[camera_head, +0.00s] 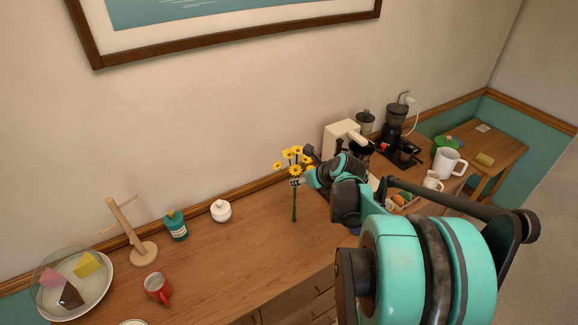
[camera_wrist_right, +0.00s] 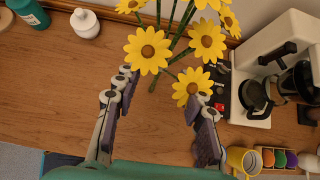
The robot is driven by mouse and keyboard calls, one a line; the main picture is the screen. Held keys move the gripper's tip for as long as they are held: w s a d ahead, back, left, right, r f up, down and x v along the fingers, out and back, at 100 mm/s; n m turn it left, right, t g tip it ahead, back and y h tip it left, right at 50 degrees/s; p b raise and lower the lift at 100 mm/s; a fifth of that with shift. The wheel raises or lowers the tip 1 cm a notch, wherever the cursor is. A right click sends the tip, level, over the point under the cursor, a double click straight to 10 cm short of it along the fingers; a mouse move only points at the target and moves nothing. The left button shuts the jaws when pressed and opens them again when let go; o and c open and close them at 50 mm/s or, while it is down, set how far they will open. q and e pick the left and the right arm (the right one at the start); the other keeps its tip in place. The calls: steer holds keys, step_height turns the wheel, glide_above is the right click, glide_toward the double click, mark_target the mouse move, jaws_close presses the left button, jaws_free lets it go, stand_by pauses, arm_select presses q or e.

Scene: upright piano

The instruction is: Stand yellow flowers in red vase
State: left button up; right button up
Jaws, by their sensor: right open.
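The yellow flowers (camera_head: 294,157) are a bunch of daisy-like blooms on green stems, upright above the wooden sideboard top. In the right wrist view the blooms (camera_wrist_right: 147,50) lie ahead of and partly between my fingers. My right gripper (camera_head: 300,182) is beside the stems, just below the blooms. Its fingers (camera_wrist_right: 160,105) are spread apart, and I cannot tell whether they touch the stems. My left gripper is not in view.
A plate of cake pieces (camera_head: 100,298), a wooden stand (camera_head: 128,232), a teal bottle (camera_head: 176,226) and a white jar (camera_head: 221,211) are on the left. A white coffee machine (camera_head: 342,134) and dark grinder (camera_head: 394,122) stand right. Bare wood lies left of the flowers.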

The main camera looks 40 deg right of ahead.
mark_target(295, 190)
steer(key=b+x, duration=0.1)
steer(key=x, duration=0.6)
steer(key=shift+d+b, duration=0.3)
steer(key=shift+d, duration=0.05)
steer(key=shift+w+f, duration=0.1)
steer(key=shift+c, duration=1.3)
jaws_close()
